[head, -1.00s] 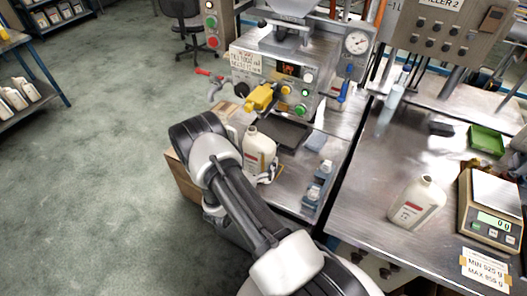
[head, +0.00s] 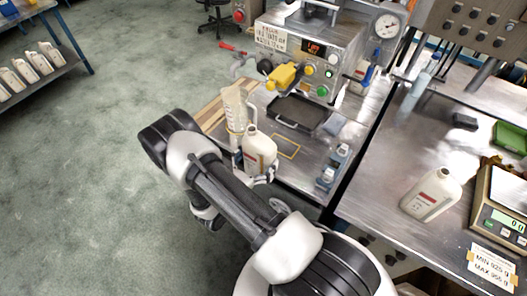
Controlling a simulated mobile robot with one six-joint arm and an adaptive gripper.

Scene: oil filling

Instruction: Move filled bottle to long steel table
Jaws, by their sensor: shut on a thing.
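A cream bottle with a red-and-white label (head: 258,148) is upright at the near left edge of the filling machine's steel bench. My gripper (head: 264,176) is shut on this bottle low on its body; my arm hides part of the gripper. I cannot tell whether the bottle's base touches the bench. A long steel table (head: 385,190) is at the right, across a dark gap from the bench. A second similar bottle (head: 433,194) stands on it, left of the scale.
The filling machine (head: 310,62) with a yellow nozzle part (head: 284,75) is behind the held bottle. A clear jug (head: 234,108) stands close at its left. A scale (head: 503,200) and a green tray (head: 511,137) are on the table. Bare steel lies left of the second bottle.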

